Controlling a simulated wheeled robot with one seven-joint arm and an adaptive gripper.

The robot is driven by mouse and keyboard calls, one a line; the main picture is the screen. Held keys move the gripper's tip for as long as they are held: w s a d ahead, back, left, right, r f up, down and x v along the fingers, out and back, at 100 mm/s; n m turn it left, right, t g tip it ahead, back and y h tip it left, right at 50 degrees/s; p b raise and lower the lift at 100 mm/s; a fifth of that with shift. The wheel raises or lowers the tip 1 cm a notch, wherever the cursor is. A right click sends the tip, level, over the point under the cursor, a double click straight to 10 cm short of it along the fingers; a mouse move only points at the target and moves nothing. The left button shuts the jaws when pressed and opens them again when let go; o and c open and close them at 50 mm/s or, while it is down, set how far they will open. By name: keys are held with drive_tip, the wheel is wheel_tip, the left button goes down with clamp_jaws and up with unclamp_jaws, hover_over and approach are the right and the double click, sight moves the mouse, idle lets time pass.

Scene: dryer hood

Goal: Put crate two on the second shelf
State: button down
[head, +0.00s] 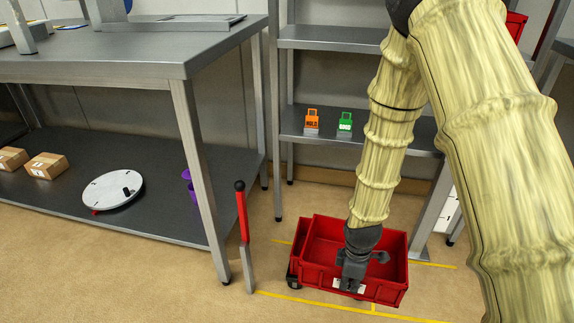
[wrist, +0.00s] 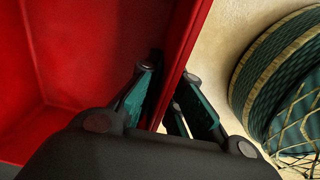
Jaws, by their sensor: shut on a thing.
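A red crate (head: 392,288) is low at the floor, in the middle of the head view, open at the top. It looks empty where I can see inside. A white label on its near wall is partly covered by my gripper and cannot be read, so I cannot tell its number. My gripper (head: 350,284) reaches down over the near wall and is shut on its rim. In the wrist view the red wall (wrist: 180,65) runs between my gripper's two fingers (wrist: 172,108). The metal rack's shelf (head: 300,125) is behind and above the crate.
An orange tag (head: 312,119) and a green tag (head: 345,121) stand on that shelf. A higher shelf (head: 325,36) is above. A red-handled lever (head: 242,215) stands left of the crate. A steel table (head: 150,58) fills the left. Yellow tape (head: 310,301) marks the floor.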

drive_tip(key=w+a+r+m+p, duration=0.1)
drive_tip(key=w+a+r+m, duration=0.1)
drive_tip(key=w+r+m, duration=0.4)
drive_tip(key=w+a+r+m, duration=0.1)
drive_tip(key=w+r+m, duration=0.1)
drive_tip(key=r+m, duration=0.7)
drive_tip(key=s+r+n+p, duration=0.1)
drive_tip(key=s+r+p, duration=0.2)
drive_tip(key=r+p, duration=2.1)
drive_tip(key=p, duration=1.3)
drive_tip(key=shift+a, duration=0.15)
drive_tip(key=shift+s, duration=0.1)
